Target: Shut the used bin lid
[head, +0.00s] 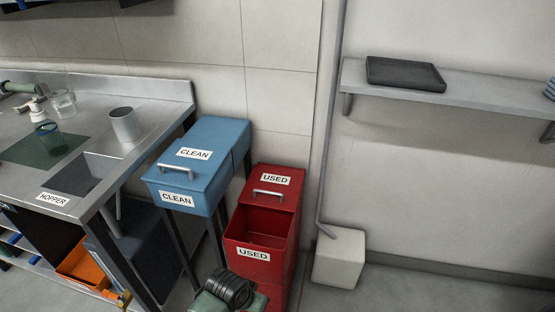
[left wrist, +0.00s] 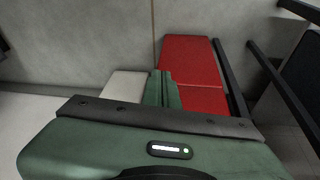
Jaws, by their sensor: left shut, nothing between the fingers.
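The red used bin (head: 249,264) stands on the floor in the head view, its front opening (head: 257,229) uncovered. Its red lid (head: 284,202), with a grey handle and a "USED" label, sits behind this opening. A green and black part of my arm shows in front of the bin at the bottom edge; its fingertips cannot be made out there. In the left wrist view my left gripper (left wrist: 160,88) is shut and empty, its green fingers together. Red bin surfaces (left wrist: 188,60) show beyond and to the right of them; contact cannot be told.
The blue clean bin (head: 226,137) stands close left of the used bin, its lid down. A pale block (head: 340,259) and a grey pipe (head: 333,130) are to the right. The steel bench (head: 165,101) is at left. A wall shelf (head: 480,93) holds a dark tray.

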